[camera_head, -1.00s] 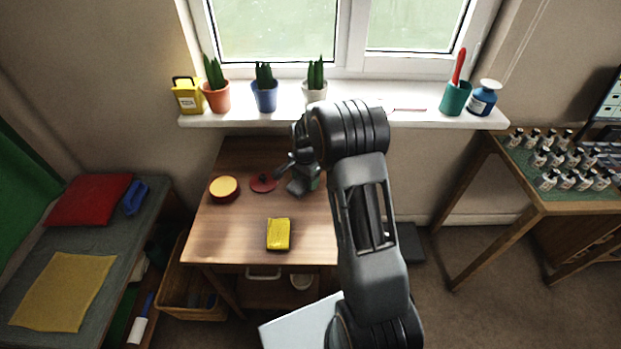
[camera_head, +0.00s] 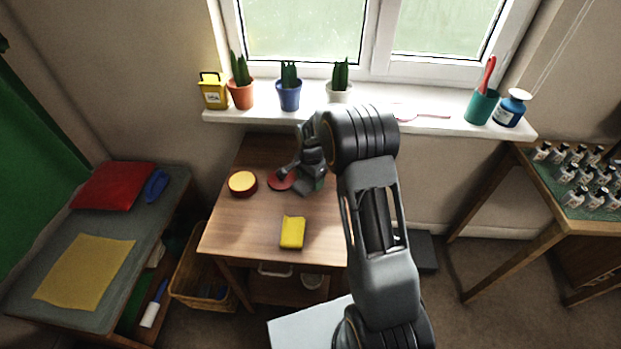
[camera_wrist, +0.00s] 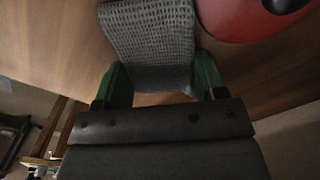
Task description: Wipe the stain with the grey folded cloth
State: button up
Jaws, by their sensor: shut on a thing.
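The grey cloth (camera_wrist: 150,45), with a waffle-like weave, is between the green fingertips of my gripper (camera_wrist: 162,82) in the wrist view. The gripper is shut on it. In the head view my gripper (camera_head: 312,182) is low over the back part of the wooden table (camera_head: 235,222), just right of a red lid. The cloth is mostly hidden there behind my gripper and arm. I cannot make out a stain in either view; my arm covers the table's right part.
The red lid (camera_head: 280,181) with a dark knob lies close beside the gripper; it also shows in the wrist view (camera_wrist: 240,15). A round tin (camera_head: 242,183) and a yellow folded cloth (camera_head: 292,232) are on the table. Potted plants (camera_head: 289,92) line the windowsill. The table's front left is clear.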

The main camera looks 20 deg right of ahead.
jog(key=shift+s+d, duration=0.3)
jog(key=shift+d, duration=0.45)
jog(key=shift+s+d, duration=0.3)
jog(key=shift+d, duration=0.45)
jog(key=shift+s+d, duration=0.45)
jog(key=shift+d, duration=0.55)
jog(key=shift+s+d, duration=0.45)
jog(key=shift+d, duration=0.6)
jog(key=shift+s+d, duration=0.45)
jog(key=shift+d, duration=0.55)
jog(key=shift+r, duration=0.1)
jog(key=shift+w+r+p, duration=0.1)
jog(key=shift+r+p, duration=2.35)
jog(key=shift+r, duration=0.5)
notch_tip(320, 180, up, 3)
jog(key=shift+p, duration=1.05)
